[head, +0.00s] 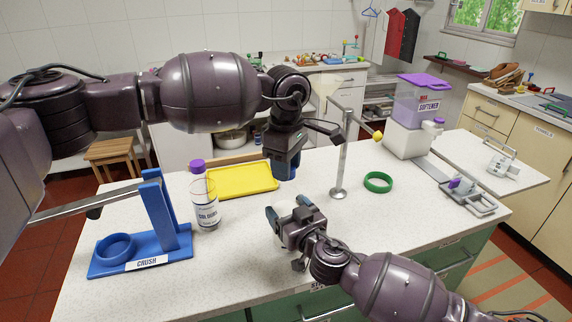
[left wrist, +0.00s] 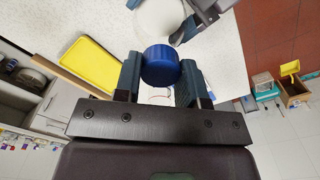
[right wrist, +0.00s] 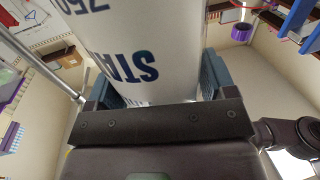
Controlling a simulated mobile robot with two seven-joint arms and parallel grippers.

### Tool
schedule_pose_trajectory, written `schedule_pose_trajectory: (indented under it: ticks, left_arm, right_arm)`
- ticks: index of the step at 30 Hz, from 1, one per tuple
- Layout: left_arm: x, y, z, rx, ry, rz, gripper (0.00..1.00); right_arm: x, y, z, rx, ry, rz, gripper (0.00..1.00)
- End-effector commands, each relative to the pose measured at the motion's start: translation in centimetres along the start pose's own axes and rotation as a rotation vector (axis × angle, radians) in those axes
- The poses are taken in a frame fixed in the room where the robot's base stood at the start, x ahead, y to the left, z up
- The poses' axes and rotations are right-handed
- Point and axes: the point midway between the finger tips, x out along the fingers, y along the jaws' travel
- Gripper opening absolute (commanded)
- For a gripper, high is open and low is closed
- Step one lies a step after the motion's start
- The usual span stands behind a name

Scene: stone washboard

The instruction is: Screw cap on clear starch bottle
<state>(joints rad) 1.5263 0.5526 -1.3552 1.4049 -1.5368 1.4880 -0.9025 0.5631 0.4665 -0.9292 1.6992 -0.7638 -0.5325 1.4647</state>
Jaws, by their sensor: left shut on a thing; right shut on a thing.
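A blue round cap (left wrist: 160,66) sits between the fingers of my left gripper (head: 286,172), which is shut on it above the counter. In the left wrist view a pale, whitish bottle body, the starch bottle (left wrist: 160,17), shows just beyond the cap. My right gripper (head: 289,210) is lower and nearer the counter's front. In the right wrist view it is shut on the starch bottle (right wrist: 150,45), pale with blue lettering. The bottle is hard to make out against the counter in the head view. I cannot tell whether cap and bottle neck touch.
A purple-capped bottle (head: 206,212) stands beside the blue CRUSH stand (head: 158,243). A yellow tray (head: 242,181) lies behind. A metal post (head: 341,160) with a yellow knob stands right of my grippers, then a green ring (head: 378,182) and the SOFTENER dispenser (head: 407,140).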

Motion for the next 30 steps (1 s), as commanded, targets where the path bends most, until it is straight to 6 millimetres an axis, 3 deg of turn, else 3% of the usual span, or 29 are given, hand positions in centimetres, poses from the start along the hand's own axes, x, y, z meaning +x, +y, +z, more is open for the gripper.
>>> schedule_pose_trajectory:
  ticks: [30]
  left_arm:
    - [-0.03,0.20,0.18,1.493,0.001,0.004,0.16]
  right_arm:
    - [0.00,0.04,0.03,0.000,-0.001,0.001,0.11]
